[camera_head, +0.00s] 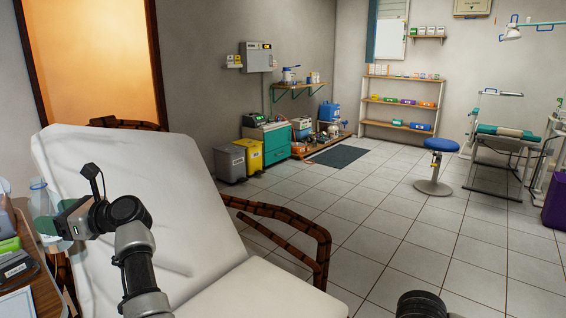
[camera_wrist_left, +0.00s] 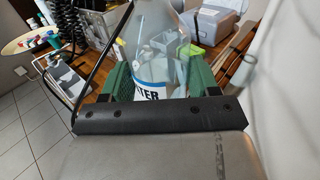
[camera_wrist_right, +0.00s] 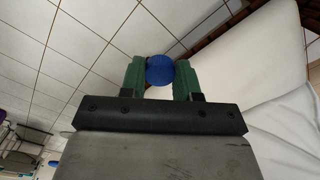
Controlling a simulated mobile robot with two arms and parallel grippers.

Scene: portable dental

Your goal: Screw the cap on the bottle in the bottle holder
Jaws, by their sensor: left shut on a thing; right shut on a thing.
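A clear bottle (camera_wrist_left: 155,45) with a white and blue label stands between the green fingers of my left gripper (camera_wrist_left: 154,82). The gripper is shut on its body. In the head view the bottle (camera_head: 39,190) is at the left edge, roughly upright, with my left gripper (camera_head: 48,226) beside it, above the table side. In the right wrist view my right gripper (camera_wrist_right: 160,78) is shut on a round blue cap (camera_wrist_right: 160,68). The cap is apart from the bottle. My right gripper does not show in the head view. I cannot make out a bottle holder.
A wooden table (camera_head: 47,292) at the left carries a dark device (camera_head: 15,268) and other items. A large white reclining chair (camera_head: 130,180) with a dark armrest (camera_head: 322,240) fills the middle left.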

